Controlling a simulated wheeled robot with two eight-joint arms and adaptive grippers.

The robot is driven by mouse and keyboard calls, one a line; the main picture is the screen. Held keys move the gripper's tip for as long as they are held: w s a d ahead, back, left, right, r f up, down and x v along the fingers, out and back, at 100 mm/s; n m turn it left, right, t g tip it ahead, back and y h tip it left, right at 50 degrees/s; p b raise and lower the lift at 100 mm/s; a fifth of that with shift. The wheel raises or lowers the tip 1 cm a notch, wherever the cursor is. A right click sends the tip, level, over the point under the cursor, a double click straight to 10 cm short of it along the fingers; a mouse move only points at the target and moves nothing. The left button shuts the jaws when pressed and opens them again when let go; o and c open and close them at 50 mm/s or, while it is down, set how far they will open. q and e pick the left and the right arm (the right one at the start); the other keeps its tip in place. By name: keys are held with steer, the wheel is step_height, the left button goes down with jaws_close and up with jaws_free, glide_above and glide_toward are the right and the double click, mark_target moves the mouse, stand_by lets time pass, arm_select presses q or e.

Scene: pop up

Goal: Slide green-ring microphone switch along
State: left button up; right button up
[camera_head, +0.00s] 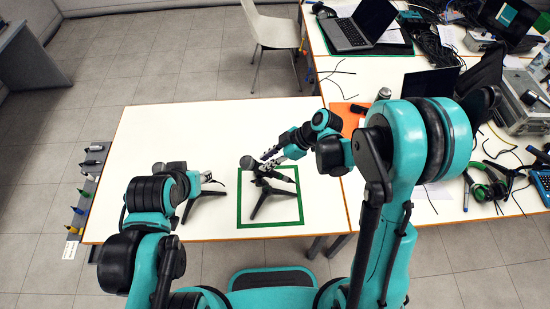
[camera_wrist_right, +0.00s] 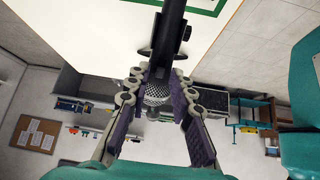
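A dark microphone (camera_head: 247,162) with a grey head sits on a small black tripod stand inside a green square outline (camera_head: 270,224) on the white table. My right gripper (camera_head: 270,159) reaches it from the right. In the right wrist view, its purple-padded fingers (camera_wrist_right: 160,84) close on both sides of the microphone (camera_wrist_right: 168,35) near the mesh head. A small knob shows on its dark body. A second grey-headed microphone (camera_head: 158,168) with tripod legs stands to the left. My left gripper (camera_head: 207,178) is beside it, too small to read. No ring colour is readable on either one.
Several microphones with coloured bands, one green (camera_head: 86,193), lie in a rack at the table's left edge. Laptops (camera_head: 356,27), cables and headphones (camera_head: 490,191) crowd the right table. The white table's back half (camera_head: 210,125) is clear.

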steer(key=shift+a+f, duration=0.2)
steer(key=shift+f, duration=0.1)
steer(key=shift+c, duration=0.6)
steer(key=shift+r, duration=0.1)
jaws_close()
steer(key=shift+d+f+b, duration=0.3)
steer(key=shift+d+b, duration=0.1)
steer(key=shift+o, duration=1.7)
jaws_free()
steer(key=v, duration=1.2)
